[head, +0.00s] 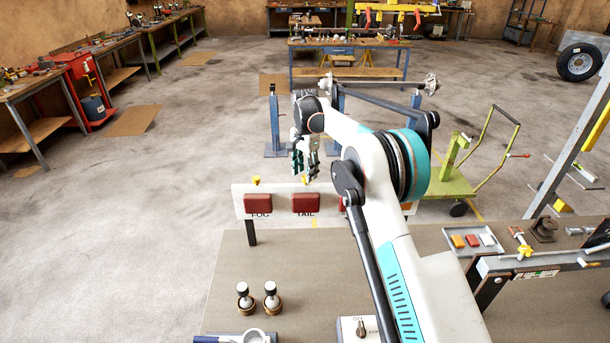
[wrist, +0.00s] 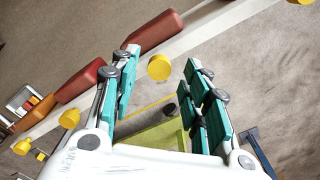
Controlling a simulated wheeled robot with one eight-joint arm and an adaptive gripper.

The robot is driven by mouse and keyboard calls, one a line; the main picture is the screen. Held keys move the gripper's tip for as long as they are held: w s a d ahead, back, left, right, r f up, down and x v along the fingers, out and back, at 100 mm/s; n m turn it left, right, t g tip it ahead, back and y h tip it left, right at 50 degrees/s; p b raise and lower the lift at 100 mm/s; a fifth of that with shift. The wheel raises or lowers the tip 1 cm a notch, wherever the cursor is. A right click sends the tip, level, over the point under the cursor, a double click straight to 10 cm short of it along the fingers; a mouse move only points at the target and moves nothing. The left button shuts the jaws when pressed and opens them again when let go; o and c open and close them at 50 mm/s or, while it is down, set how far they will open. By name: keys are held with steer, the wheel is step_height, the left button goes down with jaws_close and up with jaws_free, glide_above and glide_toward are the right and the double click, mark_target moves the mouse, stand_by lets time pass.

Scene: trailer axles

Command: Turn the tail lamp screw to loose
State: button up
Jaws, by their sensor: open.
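The tail lamp screw is a yellow knob (head: 305,181) on the top edge of the white lamp board (head: 275,190), above the red TAIL lamp (head: 306,203). My gripper (head: 305,172) points down just above this knob, with its fingers spread. In the wrist view the same yellow knob (wrist: 160,68) shows between the two open teal fingers (wrist: 161,62), near their tips. A gap shows on both sides, and nothing is held. I cannot tell exactly how far the tips are above or around the knob.
The red FOG lamp (head: 258,203) and its yellow knob (head: 256,180) are to the left. More lamps and knobs lie to the right, partly behind my arm. Two small knobbed parts (head: 271,298) stand on the bench (head: 228,285). A green cart (head: 452,182) is behind the board.

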steer(key=shift+f, duration=1)
jaws_close()
